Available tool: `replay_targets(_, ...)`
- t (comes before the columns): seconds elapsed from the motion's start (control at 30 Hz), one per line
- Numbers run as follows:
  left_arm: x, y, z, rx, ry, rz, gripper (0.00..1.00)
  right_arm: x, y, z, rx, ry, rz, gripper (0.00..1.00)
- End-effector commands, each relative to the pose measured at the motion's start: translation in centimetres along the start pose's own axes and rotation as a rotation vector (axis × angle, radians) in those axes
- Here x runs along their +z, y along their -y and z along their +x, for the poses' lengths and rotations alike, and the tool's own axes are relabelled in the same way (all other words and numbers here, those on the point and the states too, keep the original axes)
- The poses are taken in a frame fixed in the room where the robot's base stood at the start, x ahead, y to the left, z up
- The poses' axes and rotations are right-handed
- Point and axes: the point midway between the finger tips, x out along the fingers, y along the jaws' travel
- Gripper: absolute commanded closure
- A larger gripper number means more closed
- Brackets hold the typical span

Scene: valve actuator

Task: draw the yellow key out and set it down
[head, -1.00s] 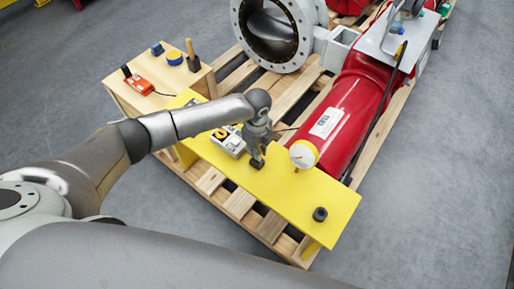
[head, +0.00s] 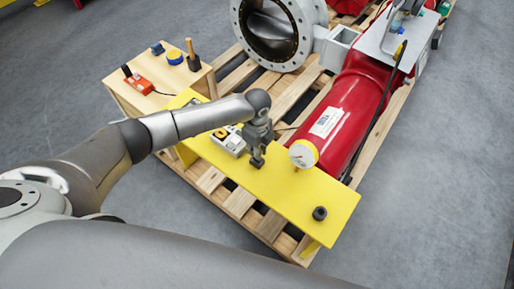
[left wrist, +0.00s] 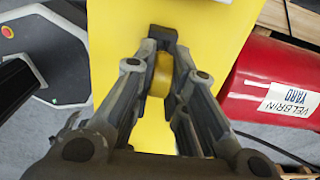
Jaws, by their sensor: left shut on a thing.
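My left gripper (head: 257,160) reaches down over the middle of the yellow bench (head: 300,205). In the left wrist view its fingers (left wrist: 162,70) are shut on the yellow key (left wrist: 160,76), whose rounded yellow head shows between them. A small dark block (left wrist: 163,36) shows right at the fingertips. In the head view the key is hidden by the gripper. I cannot tell whether the key is still seated in a lock or clear of it. My right gripper is not in view.
A round white gauge (head: 303,153) stands close right of the gripper, beside the red cylinder (head: 340,120). A grey box with a yellow ring (head: 228,140) lies to the left. A black round piece (head: 320,213) sits near the bench's right end; bare bench lies between.

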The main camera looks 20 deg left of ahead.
Motion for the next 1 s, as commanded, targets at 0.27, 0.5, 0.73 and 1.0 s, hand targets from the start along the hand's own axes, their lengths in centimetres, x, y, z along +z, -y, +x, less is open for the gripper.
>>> replay_targets(0.27, 0.0, 0.0, 0.4, 0.000, 0.000, 0.000, 1.00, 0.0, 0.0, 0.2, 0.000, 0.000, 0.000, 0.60)
replay_targets(0.5, 0.0, 0.0, 1.0, 0.000, -0.001, 0.001, 1.00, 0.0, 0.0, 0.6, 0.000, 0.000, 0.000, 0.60)
replay_targets(0.73, -0.1, 0.0, 1.6, 0.000, -0.001, 0.001, 1.00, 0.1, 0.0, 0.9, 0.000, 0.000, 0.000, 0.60)
replay_targets(1.0, 0.0, 0.0, 2.2, 0.000, -0.001, 0.001, 1.00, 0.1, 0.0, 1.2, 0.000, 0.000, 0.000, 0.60)
